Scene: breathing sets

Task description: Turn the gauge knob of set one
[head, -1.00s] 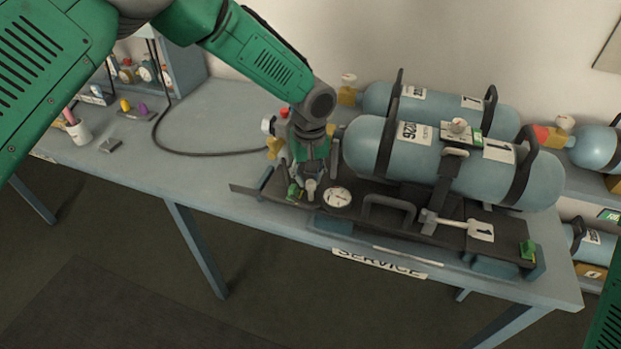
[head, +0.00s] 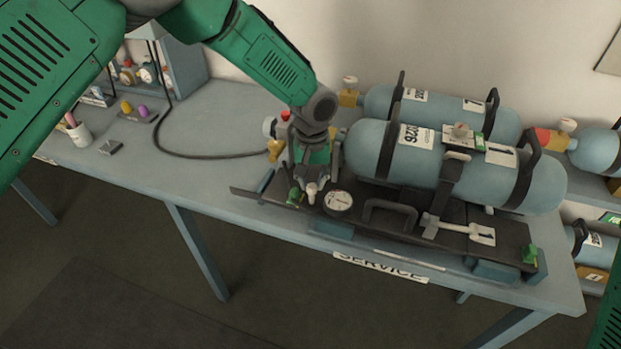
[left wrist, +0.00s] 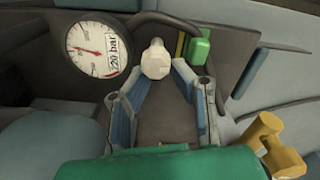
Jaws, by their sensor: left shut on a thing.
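The front breathing set has a blue-grey cylinder (head: 470,165) on a black backplate (head: 385,193) lying on the bench. Its round white gauge (head: 338,202) is near the plate's left end. In the left wrist view the gauge (left wrist: 97,49) shows a red needle and a "220 bar" label. Beside it is the pale gauge knob (left wrist: 155,60). My left gripper (head: 312,190) reaches down at the plate's left end, left of the gauge. In the left wrist view my left gripper's fingers (left wrist: 157,75) are closed on the knob from both sides. My right gripper is out of view.
A second cylinder (head: 385,100) lies behind. A green clip (left wrist: 199,47) is close to the knob, and a brass valve (left wrist: 272,145) is near the gripper. A black hose (head: 190,155) crosses the bench. The bench's left middle (head: 215,115) is mostly clear.

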